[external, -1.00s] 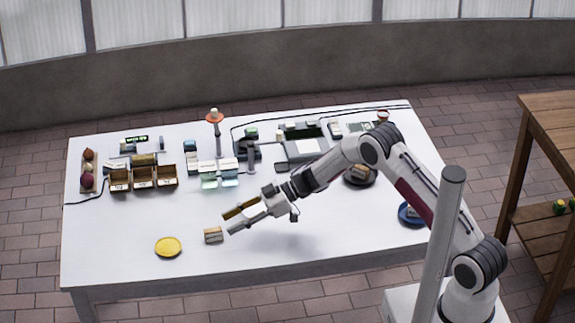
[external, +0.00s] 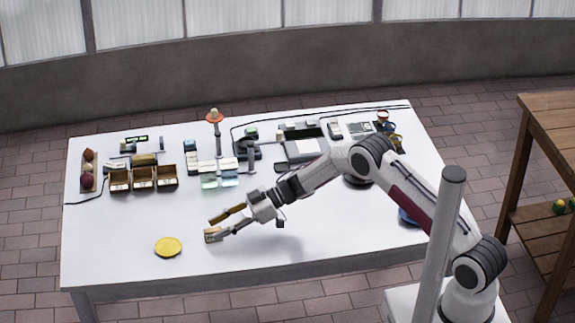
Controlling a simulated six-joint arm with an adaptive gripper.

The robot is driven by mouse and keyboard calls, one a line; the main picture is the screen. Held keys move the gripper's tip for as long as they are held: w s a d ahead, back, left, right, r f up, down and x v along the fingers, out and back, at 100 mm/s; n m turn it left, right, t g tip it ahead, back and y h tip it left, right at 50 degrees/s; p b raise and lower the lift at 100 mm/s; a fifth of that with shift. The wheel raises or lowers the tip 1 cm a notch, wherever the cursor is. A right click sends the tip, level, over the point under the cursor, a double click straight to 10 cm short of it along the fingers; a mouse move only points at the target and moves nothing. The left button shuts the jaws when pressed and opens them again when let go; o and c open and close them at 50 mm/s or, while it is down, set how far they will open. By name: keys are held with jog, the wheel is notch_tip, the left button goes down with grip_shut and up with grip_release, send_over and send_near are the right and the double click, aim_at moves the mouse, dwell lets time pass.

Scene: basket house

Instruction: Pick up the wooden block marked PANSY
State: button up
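A small wooden block (external: 212,236) with a pale face lies on the white table near its front edge, right of a yellow plate. Any marking on it is too small to read. My gripper (external: 220,226) is open, with its two fingers spread and pointing left. One finger's tip is at the block's right end and the other is behind the block. I cannot tell whether a finger touches the block. The block appears to rest on the table.
A yellow plate (external: 168,247) lies left of the block. Wooden boxes (external: 143,179) stand at the back left, beside pale blue-green blocks (external: 219,181). An orange-topped stand (external: 214,115) rises at the back. The white table (external: 330,240) is bare right of my gripper.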

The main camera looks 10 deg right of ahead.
jog(key=shift+x, duration=1.3)
jog(key=c, duration=1)
